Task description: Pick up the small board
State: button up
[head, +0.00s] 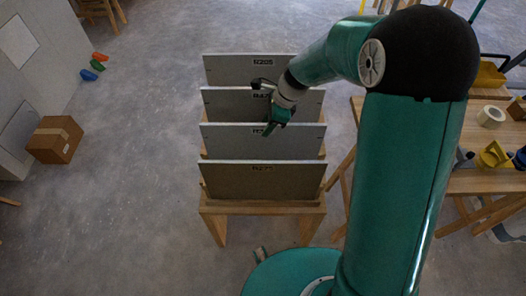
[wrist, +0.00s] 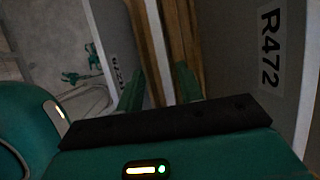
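Several grey boards stand upright in a row in a wooden rack (head: 262,207): a back board (head: 228,70), a second (head: 225,104), a third (head: 225,140) and a front board (head: 225,181). They look alike, and I cannot tell which is the small one. My gripper (head: 277,122) is over the row, around the second and third boards. In the wrist view my gripper (wrist: 160,88) has its green fingers apart, with brown wood seen between them. A board labelled R472 (wrist: 230,50) is at right, and another board (wrist: 110,30) is at left. No board is clearly between the fingers.
A wooden workbench (head: 460,181) with tape and yellow tools stands at right. A cardboard box (head: 55,139) is on the floor at left, near a pale panel or cabinet (head: 40,60). Small coloured items (head: 93,66) lie behind it. The floor left of the rack is clear.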

aim_at(261, 130)
jog(key=x, duration=0.5)
jog(key=shift+w+a, duration=0.1)
jog(key=shift+w, duration=0.3)
grip_shut()
jog(key=shift+r, duration=0.1)
dwell(0.9)
